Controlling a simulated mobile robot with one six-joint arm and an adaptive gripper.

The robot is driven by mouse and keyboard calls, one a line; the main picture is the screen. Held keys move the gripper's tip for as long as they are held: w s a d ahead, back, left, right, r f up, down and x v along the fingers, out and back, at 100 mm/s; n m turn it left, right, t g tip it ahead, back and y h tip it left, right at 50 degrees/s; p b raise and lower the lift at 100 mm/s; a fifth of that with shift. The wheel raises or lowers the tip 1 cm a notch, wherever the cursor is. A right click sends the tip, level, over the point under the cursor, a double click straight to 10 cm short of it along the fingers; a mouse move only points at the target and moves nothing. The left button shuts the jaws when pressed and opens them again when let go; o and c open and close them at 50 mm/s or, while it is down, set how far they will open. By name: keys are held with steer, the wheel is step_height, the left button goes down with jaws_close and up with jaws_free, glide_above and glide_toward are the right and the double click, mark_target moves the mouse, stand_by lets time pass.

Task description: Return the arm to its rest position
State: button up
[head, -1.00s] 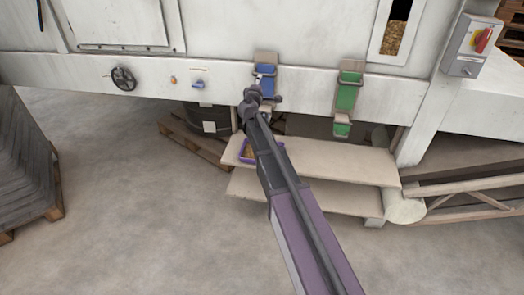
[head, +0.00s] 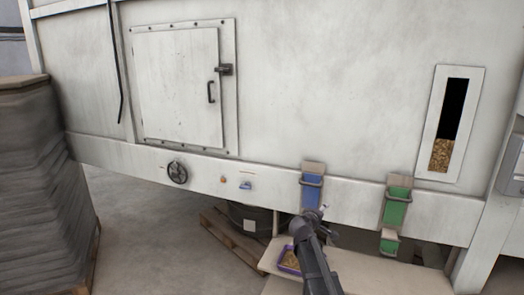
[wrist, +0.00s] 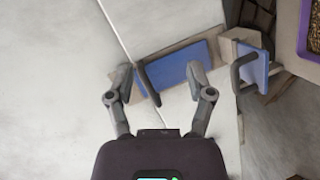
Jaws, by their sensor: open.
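My gripper (head: 318,212) is just in front of and below the blue slide (head: 311,190) on the machine's lower beam. In the wrist view my gripper (wrist: 160,76) is open, with nothing held between its fingers. The blue slide (wrist: 182,65) and its dark handle show beyond and between the fingertips. I cannot tell whether a finger touches it. A lower blue part with a grey handle (wrist: 253,68) is to the right. My arm reaches forward from the bottom of the head view.
A green slide (head: 397,210) hangs right of the blue one. A purple tray of pellets (head: 288,260) stands on the step below. A sheet stack (head: 40,180) stands far left. Open floor lies between.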

steer(key=s+d+f+m+g+y+p, duration=0.1)
steer(key=s+f+m+g+y, duration=0.2)
steer(key=s, duration=0.6)
steer(key=s+f+m+g+p, duration=0.1)
steer(key=s+f+m+g, duration=0.3)
steer(key=s, duration=0.5)
steer(key=s+a+f+g+y, duration=0.1)
steer(key=s+a+g+y, duration=0.1)
steer(key=s, duration=0.5)
steer(key=s+a+f+g+y+p, duration=0.1)
steer(key=s+a+f+g+y, duration=0.1)
steer(key=s, duration=0.5)
steer(key=shift+s+a+f+m+g+y, duration=0.15)
steer(key=shift+s+a+m+g+y, duration=0.35)
steer(key=shift+a+y, duration=0.8)
steer(key=shift+w+a+h, duration=0.2)
steer(key=shift+a+h, duration=0.05)
steer(key=shift+h, duration=0.05)
